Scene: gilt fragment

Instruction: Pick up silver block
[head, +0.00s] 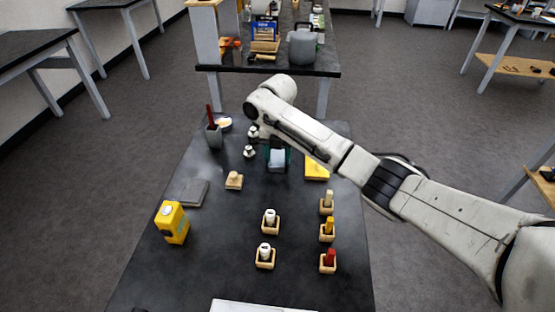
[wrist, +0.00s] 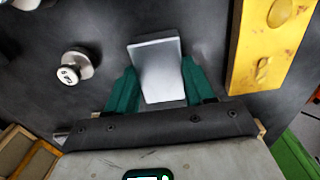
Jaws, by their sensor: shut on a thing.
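The silver block (head: 277,163) is a pale grey, smooth block near the far part of the dark table. In the wrist view the silver block (wrist: 157,68) stands between the two green fingers of my gripper (wrist: 160,88). My gripper (head: 278,153) is shut on it, a finger on each side. In the head view my arm comes in from the right and partly covers the gripper. I cannot tell whether the block touches the table.
A yellow block (head: 317,167) lies close to the right of the gripper. Small metal weights (head: 249,152) stand to the left. A dark cup with a red item (head: 213,135) is farther left. Several wooden holders (head: 265,262) with pegs stand nearer.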

